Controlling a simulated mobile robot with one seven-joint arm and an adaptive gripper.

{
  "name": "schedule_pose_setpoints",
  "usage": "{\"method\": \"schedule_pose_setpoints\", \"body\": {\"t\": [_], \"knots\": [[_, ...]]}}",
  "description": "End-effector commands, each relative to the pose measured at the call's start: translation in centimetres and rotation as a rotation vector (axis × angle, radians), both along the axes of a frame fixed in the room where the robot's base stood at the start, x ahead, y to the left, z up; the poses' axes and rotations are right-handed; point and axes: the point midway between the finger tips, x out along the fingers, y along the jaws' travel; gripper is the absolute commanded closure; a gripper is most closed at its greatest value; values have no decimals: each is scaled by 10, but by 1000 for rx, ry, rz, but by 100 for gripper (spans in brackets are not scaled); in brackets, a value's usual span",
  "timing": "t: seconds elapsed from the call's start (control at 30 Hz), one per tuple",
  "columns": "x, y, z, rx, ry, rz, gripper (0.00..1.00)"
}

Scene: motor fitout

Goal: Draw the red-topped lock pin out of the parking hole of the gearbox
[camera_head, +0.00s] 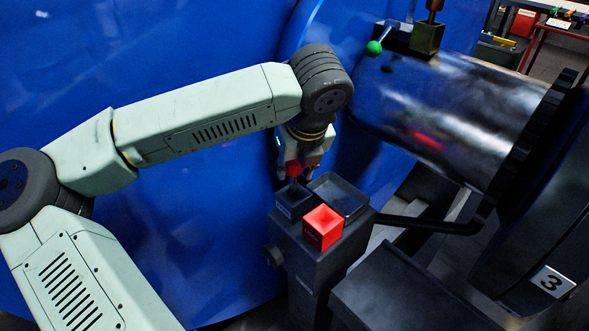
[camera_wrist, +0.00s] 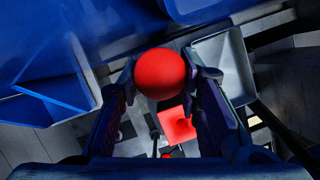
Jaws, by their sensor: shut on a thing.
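The red-topped lock pin (camera_head: 293,168) has a round red knob and a dark shank below it. My gripper (camera_head: 303,170) points down and is shut on it. In the wrist view the red knob (camera_wrist: 160,73) sits between the two fingers (camera_wrist: 163,78) and hides the shank. In the head view the shank reaches down towards a small dark square opening on top of the dark gearbox (camera_head: 312,262). I cannot tell whether its lower end is inside the hole.
An open red square box (camera_head: 323,229) and a grey shallow tray (camera_head: 341,194) are on the housing close to the pin. A large blue wall stands behind. A shiny dark cylinder (camera_head: 450,110) with a green-knobbed lever (camera_head: 374,47) lies right. A dark block (camera_head: 400,295) stands front right.

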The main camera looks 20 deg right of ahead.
Motion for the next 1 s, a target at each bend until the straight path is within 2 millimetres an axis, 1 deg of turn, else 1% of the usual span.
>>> {"method": "schedule_pose_setpoints", "body": {"t": [0.4,0.8,0.9,1.0], "knots": [[0,0,17,1,-1,0,100],[0,0,18,0,-1,1,100],[3,3,21,0,0,16,100],[10,11,25,0,2,61,100]]}}
